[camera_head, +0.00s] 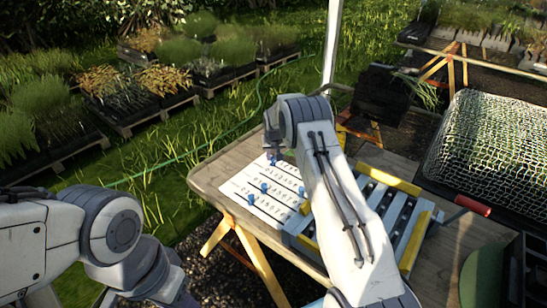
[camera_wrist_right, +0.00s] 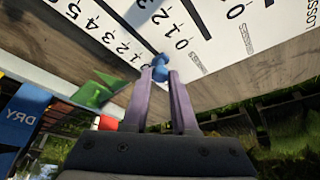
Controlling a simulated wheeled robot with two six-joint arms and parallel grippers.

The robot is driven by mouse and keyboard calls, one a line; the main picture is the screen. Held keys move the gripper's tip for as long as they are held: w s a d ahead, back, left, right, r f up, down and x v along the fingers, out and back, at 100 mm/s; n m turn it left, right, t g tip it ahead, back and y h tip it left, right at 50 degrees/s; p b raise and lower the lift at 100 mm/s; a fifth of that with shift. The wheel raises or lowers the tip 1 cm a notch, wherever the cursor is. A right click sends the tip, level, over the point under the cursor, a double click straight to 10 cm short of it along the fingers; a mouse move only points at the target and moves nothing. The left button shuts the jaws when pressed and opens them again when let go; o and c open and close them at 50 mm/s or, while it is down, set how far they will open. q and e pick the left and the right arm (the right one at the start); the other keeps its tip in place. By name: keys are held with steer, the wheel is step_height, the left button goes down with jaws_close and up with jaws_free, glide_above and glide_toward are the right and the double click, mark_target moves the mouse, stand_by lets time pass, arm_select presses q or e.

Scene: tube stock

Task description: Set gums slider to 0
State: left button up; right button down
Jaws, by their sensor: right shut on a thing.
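A white slider board (camera_head: 240,185) with rows of printed numbers and blue knobs lies on the wooden table. In the right wrist view, my right gripper (camera_wrist_right: 162,78) is shut on a blue knob (camera_wrist_right: 159,62) near the low end of a number row, beyond the printed 1. The knob and fingers hide the mark beneath them. The row's name cannot be read, so I cannot tell whether it is gums. In the head view, other blue knobs show at the front row (camera_head: 251,199) and the middle (camera_head: 265,188).
A grey and yellow rack (camera_head: 412,238) stands right of the board, beside a red-handled tool (camera_head: 472,205). A wire mesh cover (camera_head: 495,140) and dark crates (camera_head: 385,97) are farther right and back. The table's left edge is close to the board.

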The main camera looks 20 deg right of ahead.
steer(key=shift+w+a+r, duration=0.1)
steer(key=shift+w+a, duration=0.05)
steer(key=shift+w, duration=0.05)
steer(key=c, duration=0.7)
jaws_free()
steer(key=shift+s+r, duration=0.1)
steer(key=shift+r, duration=0.1)
steer(key=b+v, duration=0.1)
steer(key=v, duration=0.9)
steer(key=shift+s+a, duration=0.1)
